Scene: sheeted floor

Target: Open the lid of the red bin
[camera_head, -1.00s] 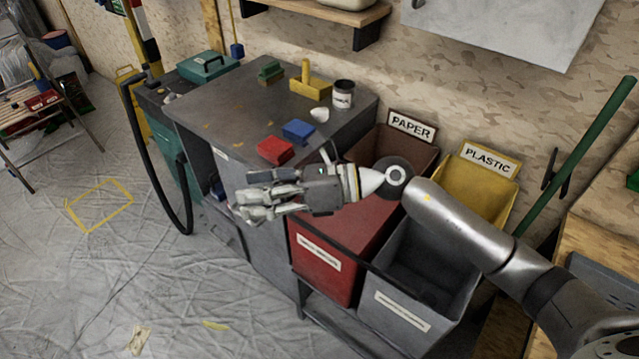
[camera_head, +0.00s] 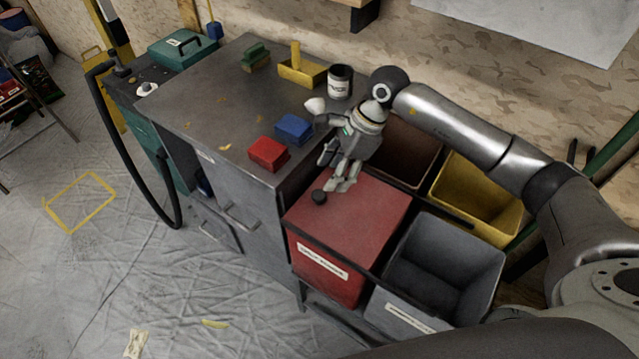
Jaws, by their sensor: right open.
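The red bin (camera_head: 322,262) stands in a rack beside the grey cabinet. I cannot tell whether the fingertips touch the lid. My left gripper is not in view.
An open grey bin (camera_head: 440,270) stands right of the red bin. A brown bin (camera_head: 405,150) and a yellow bin (camera_head: 478,200) stand behind. The grey cabinet (camera_head: 205,115) carries a red block (camera_head: 268,153), a blue block (camera_head: 294,128) and a can (camera_head: 340,82).

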